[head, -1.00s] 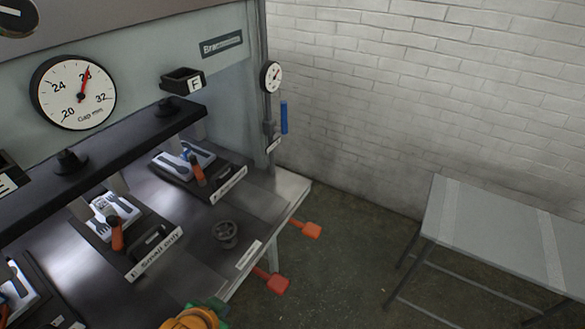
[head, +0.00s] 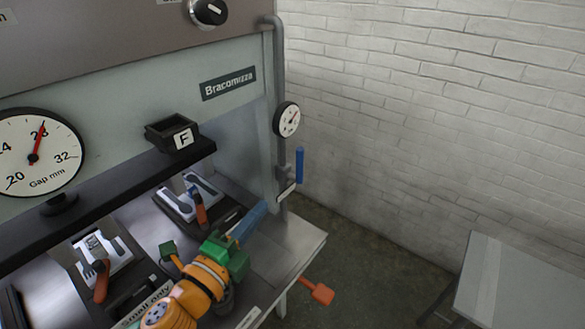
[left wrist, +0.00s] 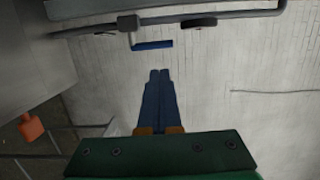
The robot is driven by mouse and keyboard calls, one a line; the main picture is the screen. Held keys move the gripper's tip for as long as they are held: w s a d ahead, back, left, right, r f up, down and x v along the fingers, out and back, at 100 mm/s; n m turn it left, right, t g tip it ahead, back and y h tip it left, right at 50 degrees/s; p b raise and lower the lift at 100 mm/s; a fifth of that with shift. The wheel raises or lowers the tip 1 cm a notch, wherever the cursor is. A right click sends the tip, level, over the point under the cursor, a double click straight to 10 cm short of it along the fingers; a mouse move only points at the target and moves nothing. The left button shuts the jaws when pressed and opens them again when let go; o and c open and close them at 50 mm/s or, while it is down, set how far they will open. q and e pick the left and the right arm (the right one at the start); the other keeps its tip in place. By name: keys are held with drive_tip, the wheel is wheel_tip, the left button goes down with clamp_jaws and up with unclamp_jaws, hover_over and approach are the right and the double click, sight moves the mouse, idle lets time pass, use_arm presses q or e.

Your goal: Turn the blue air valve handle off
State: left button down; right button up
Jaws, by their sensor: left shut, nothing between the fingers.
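The blue air valve handle (head: 299,166) stands upright beside the grey vertical pipe at the press's right edge. In the left wrist view the blue handle (left wrist: 153,44) lies level across the picture, ahead of the fingertips and apart from them. My left gripper (head: 262,207) has a green body and blue fingers. It is over the right end of the press bed, below and left of the handle. Its blue fingers (left wrist: 159,74) are together and empty in the left wrist view. My right gripper is not in view.
A small gauge (head: 287,119) sits on the pipe (head: 279,75) above the valve. The large gap gauge (head: 36,152) and box F (head: 172,132) are on the left. An orange-red knob (head: 322,293) sticks out below the bed. A grey table (head: 500,285) stands at right.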

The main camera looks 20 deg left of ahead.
use_arm(q)
approach(298, 163)
drive_tip(key=w, duration=0.4)
drive_tip(key=w+d, duration=0.1)
drive_tip(key=shift+w+r, duration=0.1)
drive_tip(key=shift+w, duration=0.85)
